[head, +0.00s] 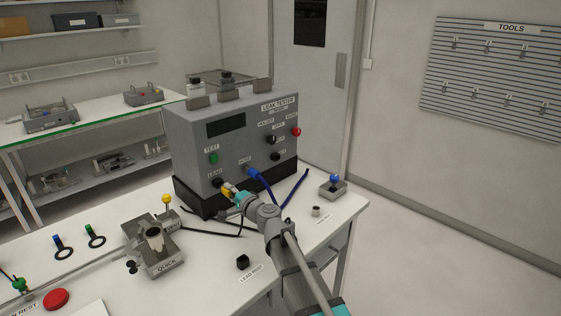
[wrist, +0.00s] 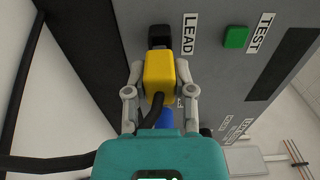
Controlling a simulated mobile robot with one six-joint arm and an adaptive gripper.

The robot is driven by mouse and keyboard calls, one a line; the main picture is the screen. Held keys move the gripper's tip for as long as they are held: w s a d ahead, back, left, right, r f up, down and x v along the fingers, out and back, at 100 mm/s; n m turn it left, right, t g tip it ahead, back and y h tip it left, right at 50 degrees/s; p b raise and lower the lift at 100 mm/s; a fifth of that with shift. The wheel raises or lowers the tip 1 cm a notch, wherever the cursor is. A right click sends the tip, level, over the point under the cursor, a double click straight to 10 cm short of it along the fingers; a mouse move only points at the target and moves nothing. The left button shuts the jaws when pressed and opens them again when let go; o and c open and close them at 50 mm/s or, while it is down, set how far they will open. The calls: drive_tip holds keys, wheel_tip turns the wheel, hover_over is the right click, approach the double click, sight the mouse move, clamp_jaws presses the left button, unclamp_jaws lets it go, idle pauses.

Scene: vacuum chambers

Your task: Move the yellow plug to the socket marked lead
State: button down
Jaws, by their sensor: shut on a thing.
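The yellow plug (wrist: 159,76) is between the two fingers of my gripper (wrist: 160,92) in the wrist view, with its black cable trailing back. In the head view the plug (head: 229,190) is at the lower front of the grey leak tester (head: 240,140), and my gripper (head: 236,197) is partly hidden by my arm. The black socket marked LEAD (wrist: 159,34) is just beyond the plug's front end; it also shows in the head view (head: 217,182). I cannot tell whether plug and socket touch.
A blue plug (head: 251,172) with a blue hose sits in the tester to the right. A quick fixture (head: 160,262), a black cap (head: 243,262) and a blue-knobbed block (head: 333,188) stand on the white table (head: 205,285). The black cable runs across the table.

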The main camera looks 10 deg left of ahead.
sight(232, 193)
drive_tip(key=shift+x, duration=1.4)
idle(3.1)
drive_tip(key=shift+c, duration=1.9)
unclamp_jaws()
drive_tip(key=shift+d, duration=0.1)
drive_tip(key=shift+v, duration=3.45)
drive_tip(key=shift+s, duration=0.1)
